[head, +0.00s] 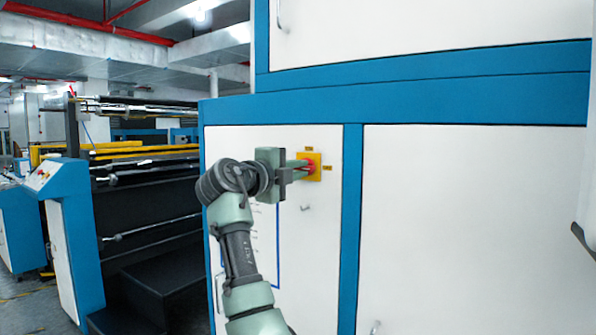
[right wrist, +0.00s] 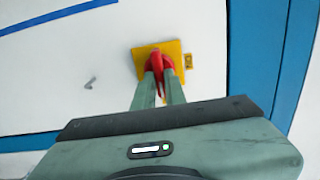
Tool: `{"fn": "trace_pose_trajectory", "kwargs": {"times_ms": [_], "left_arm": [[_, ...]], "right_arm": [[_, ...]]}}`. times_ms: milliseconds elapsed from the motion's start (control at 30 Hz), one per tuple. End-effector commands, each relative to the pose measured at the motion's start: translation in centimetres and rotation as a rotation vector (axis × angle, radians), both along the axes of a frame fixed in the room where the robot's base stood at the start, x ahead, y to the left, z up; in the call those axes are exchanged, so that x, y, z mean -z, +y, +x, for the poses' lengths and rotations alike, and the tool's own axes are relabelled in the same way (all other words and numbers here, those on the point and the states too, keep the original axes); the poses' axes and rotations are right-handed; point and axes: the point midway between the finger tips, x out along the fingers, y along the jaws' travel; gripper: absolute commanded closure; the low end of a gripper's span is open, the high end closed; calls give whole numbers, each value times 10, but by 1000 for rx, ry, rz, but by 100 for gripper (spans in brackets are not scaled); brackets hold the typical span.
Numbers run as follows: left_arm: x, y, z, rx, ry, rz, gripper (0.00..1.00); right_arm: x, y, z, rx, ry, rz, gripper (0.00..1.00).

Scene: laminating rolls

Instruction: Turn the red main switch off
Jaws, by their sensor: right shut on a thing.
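The red main switch (right wrist: 157,62) sits on a yellow square plate (right wrist: 173,48) on the white cabinet door. In the head view the red switch (head: 311,167) shows only in part on its yellow plate (head: 317,175), behind my gripper. My right gripper (head: 303,168) reaches the switch from the left. In the right wrist view its two fingers (right wrist: 160,82) are shut on the red handle, one on each side. The lower part of the handle is partly hidden between the fingers. My left gripper is not in view.
A small door latch (head: 305,208) is below the switch. Blue frame strips (head: 351,230) border the white doors. A dark roller machine (head: 150,190) and a control console (head: 45,175) stand at the left.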

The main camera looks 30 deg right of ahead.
Motion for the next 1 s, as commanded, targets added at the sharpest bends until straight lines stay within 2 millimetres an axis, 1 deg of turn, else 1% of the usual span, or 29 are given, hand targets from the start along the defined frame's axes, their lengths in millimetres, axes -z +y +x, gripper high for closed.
{"fn": "trace_pose_trajectory", "kwargs": {"times_ms": [267,300,367,400,667,767,867,1000], "left_arm": [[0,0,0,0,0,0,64],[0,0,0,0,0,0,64],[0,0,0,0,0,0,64],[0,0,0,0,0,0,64],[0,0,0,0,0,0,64],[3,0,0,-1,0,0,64],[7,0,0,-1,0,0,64],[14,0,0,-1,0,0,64]], "right_arm": [[0,0,0,1,-3,2,100],[0,0,0,1,-3,2,86],[0,0,0,1,-3,2,69],[0,0,0,1,-2,2,66],[0,0,0,0,-1,2,66],[1,5,-2,0,-1,1,66],[2,18,-6,-2,-3,1,66],[3,41,-16,-3,-3,1,66]]}}
